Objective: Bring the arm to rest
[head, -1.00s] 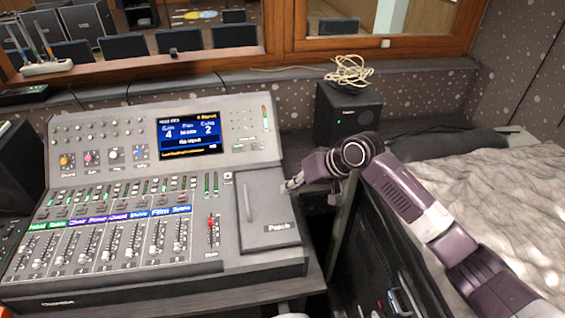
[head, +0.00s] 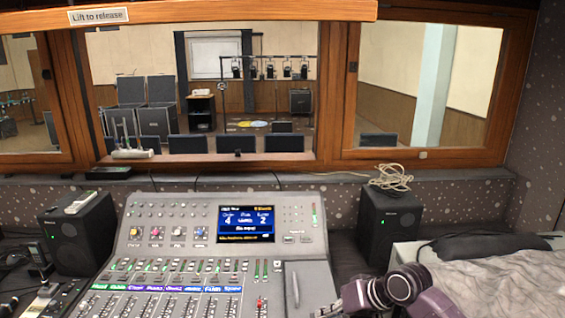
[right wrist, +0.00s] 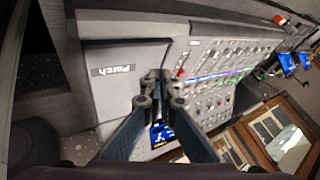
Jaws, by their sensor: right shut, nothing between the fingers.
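My right gripper (right wrist: 160,85) is shut and empty in the right wrist view. Its fingertips appear in front of the sound desk, beside the flat grey panel marked "Patch" (right wrist: 125,75); I cannot tell how far apart they are. In the head view my right arm shows at the bottom right, just right of the panel (head: 312,282), with the fingertips low in the picture. The grey sound desk (head: 150,222), with its lit blue screen (head: 247,225) and faders, fills the lower middle. My left gripper is not in view.
A black speaker (head: 388,228) with a coiled cable (head: 391,178) on top stands behind my right arm. Another speaker (head: 80,235) stands left of the desk. A grey rumpled cover (head: 500,285) lies at the right. A wooden-framed window (head: 330,100) runs along the back.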

